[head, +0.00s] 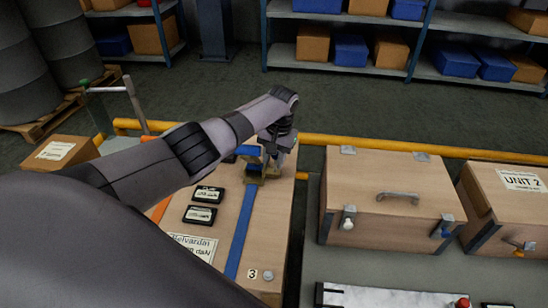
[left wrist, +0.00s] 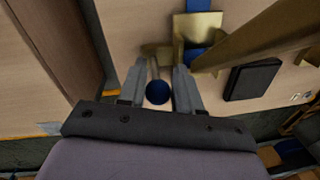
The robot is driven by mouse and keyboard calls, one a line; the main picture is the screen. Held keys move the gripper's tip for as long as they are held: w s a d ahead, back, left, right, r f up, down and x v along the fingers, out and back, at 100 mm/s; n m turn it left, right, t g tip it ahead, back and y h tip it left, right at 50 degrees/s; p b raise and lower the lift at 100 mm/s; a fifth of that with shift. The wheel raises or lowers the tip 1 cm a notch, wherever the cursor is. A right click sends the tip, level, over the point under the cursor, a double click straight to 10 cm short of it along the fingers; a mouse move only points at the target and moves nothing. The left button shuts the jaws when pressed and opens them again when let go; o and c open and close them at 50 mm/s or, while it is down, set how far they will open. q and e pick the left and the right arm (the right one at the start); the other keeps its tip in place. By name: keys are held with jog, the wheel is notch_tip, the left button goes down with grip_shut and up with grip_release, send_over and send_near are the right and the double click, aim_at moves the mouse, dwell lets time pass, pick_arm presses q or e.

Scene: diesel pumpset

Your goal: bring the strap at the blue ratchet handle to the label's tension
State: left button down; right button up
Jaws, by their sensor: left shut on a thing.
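My left gripper (head: 272,155) reaches over the wooden crate top to the brass ratchet (head: 256,174). In the left wrist view its two fingers (left wrist: 160,72) close around a handle with a round blue knob (left wrist: 158,92). The brass ratchet plates (left wrist: 197,27) show just beyond the fingers, with a piece of blue strap (left wrist: 193,55). The blue strap (head: 240,232) runs flat along the crate top towards me. Two black display boxes (head: 208,193) (head: 200,215) lie left of the strap. A white label (head: 195,246) is on the crate, its lower part hidden by my arm. My right gripper is not in view.
To the right, a wooden box with a handle (head: 390,182) and a UNIT 2 box (head: 514,205) stand on a grey surface. A yellow rail (head: 420,149) runs behind. Shelves (head: 410,65) stand at the back, with open floor before them.

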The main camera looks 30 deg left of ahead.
pick_arm(q)
jog(key=shift+d, duration=0.45)
dwell(0.3)
jog(key=c, duration=0.9)
grip_release()
jog(key=shift+w, duration=0.1)
jog(key=shift+a, duration=0.15)
jog(key=shift+r, duration=0.1)
jog(key=shift+r, duration=0.3)
jog(key=shift+d+r+p, duration=0.2)
jog(key=shift+r+p, duration=0.2)
jog(key=shift+r, duration=1.2)
jog(key=shift+d+r+p, duration=0.2)
jog(key=shift+r+p, duration=0.2)
jog(key=shift+r, duration=1.15)
jog(key=shift+o, duration=0.2)
